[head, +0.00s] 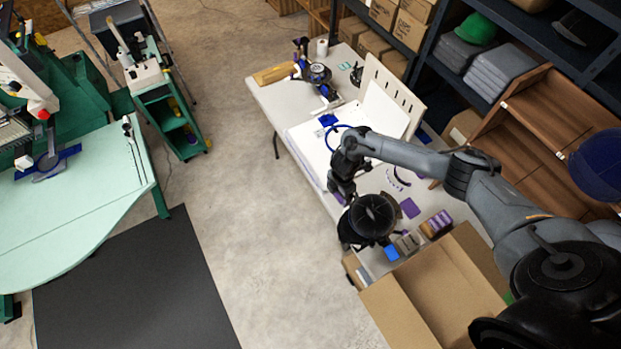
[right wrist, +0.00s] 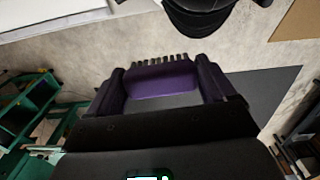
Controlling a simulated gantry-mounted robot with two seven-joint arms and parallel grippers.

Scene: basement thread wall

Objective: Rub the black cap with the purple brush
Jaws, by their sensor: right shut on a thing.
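The black cap (head: 372,217) sits at the table's near left edge, with what looks like a dark support under it. Its rounded crown and brim also show at the top of the right wrist view (right wrist: 205,18). My right gripper (head: 341,188) is just up and left of the cap in the head view. In the right wrist view it is shut on the purple brush (right wrist: 162,82), whose dark bristles point toward the cap. A gap shows in the picture between bristles and cap. My left gripper is in neither view.
The white table (head: 270,97) carries a white board, a blue and black device (head: 320,75) and small boxes (head: 437,224). An open cardboard box (head: 440,290) stands near the cap. Shelves with a green cap (head: 476,29) are behind.

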